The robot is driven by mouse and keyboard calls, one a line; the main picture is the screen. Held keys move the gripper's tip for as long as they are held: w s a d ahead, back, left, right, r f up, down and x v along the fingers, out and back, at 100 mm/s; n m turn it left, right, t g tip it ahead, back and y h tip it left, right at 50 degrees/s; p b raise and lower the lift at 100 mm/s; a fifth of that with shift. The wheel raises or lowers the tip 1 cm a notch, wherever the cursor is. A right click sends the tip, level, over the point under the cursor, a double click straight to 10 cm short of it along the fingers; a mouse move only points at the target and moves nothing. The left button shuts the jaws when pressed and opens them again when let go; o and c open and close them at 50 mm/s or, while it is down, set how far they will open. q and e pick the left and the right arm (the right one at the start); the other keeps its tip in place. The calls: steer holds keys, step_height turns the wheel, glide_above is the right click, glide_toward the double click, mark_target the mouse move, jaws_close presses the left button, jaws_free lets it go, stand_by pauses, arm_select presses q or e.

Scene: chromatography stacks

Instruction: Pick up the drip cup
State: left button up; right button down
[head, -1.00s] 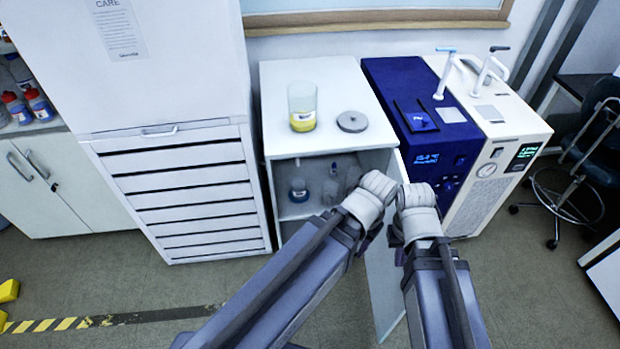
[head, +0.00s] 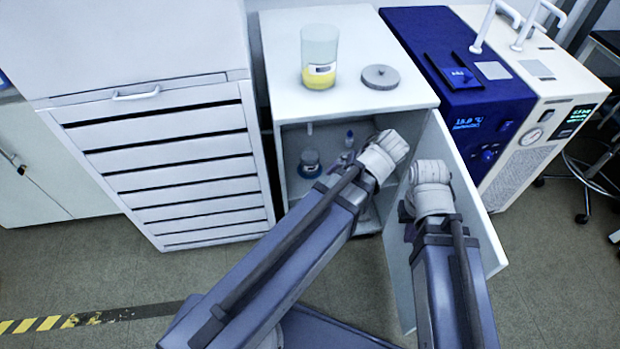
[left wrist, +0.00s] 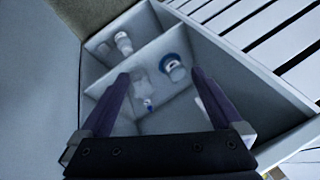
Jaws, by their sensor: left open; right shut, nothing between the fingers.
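I cannot pick out the drip cup for certain. The open cabinet's lower compartment holds a flask with blue liquid (head: 310,163), which also shows in the left wrist view (left wrist: 173,67). It also holds a small bottle with a blue top (head: 349,139), seen there too (left wrist: 147,103). A pale, cup-like thing (left wrist: 203,106) is partly hidden by a finger. My left gripper (left wrist: 160,75) is open and empty, pointing into the compartment; the arm hides much of it in the head view. My right gripper (head: 406,213) is shut and empty beside the open door.
The cabinet top (head: 420,92) carries a glass jar with yellow liquid (head: 319,70) and a grey round lid (head: 380,77). A blue instrument (head: 430,40) and drawers (head: 165,165) flank the cabinet.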

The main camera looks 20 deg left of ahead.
arm_select(q)
steer(key=w+a+f+n+t+y+b, duration=0.2)
steer(key=w+a+f+n+y+b, duration=0.4)
steer(key=f+b, duration=0.8)
steer(key=n+t+b, duration=0.3)
steer(key=b, duration=1.1)
glide_toward(316, 162)
steer(key=shift+y, duration=0.3)
steer(key=x, duration=0.4)
steer(key=shift+a+f, duration=0.15)
steer(key=shift+f, duration=0.25)
steer(key=shift+w+a, duration=0.15)
steer(key=shift+w, duration=0.05)
arm_select(e)
step_height(316, 162, down, 31)
steer(key=shift+r, duration=0.1)
